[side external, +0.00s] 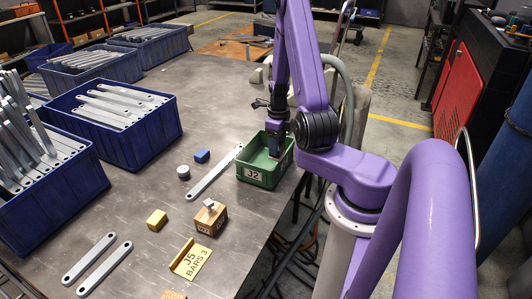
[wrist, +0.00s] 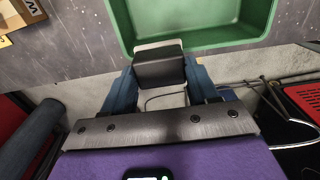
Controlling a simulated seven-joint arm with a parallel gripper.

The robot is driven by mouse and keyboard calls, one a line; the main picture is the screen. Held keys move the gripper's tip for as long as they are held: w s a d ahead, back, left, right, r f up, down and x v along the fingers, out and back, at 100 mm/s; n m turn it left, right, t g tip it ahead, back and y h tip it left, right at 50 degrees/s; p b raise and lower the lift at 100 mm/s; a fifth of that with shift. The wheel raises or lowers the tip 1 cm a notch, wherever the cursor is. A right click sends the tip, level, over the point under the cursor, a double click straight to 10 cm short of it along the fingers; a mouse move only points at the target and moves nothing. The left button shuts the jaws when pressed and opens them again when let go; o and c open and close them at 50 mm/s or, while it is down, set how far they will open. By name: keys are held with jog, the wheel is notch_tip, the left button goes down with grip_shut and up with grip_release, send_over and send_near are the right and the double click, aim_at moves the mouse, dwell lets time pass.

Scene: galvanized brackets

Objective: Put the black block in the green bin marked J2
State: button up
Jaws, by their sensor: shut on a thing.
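My gripper (wrist: 160,77) is shut on the black block (wrist: 159,68), which sits between its two blue-grey fingers in the wrist view. The green bin (wrist: 262,38) spreads across the top of that view, and the block overlaps its near rim in the picture. In the side external view the green bin (side external: 256,181) with the J2 label stands at the right edge of the table. My gripper (side external: 275,152) points down at the bin's opening there. The block is hard to make out in that view, and its exact height over the rim cannot be told.
A long grey bar (side external: 214,173) lies just left of the bin. Blue crates of bars (side external: 150,146) line the left.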

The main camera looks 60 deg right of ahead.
jog(key=w+d+f, duration=0.1)
jog(key=w+f, duration=0.1)
jog(key=w+d+f, duration=0.2)
jog(key=f, duration=0.1)
jog(key=w+d+f, duration=0.2)
jog(key=shift+w+d+f, duration=0.1)
jog(key=shift+w+f, duration=0.05)
jog(key=shift+w, duration=0.1)
jog(key=shift+w+f, duration=0.1)
jog(key=shift+f, duration=1.5)
jog(key=shift+f, duration=0.1)
jog(key=o, duration=1.1)
jog(key=shift+o, duration=0.2)
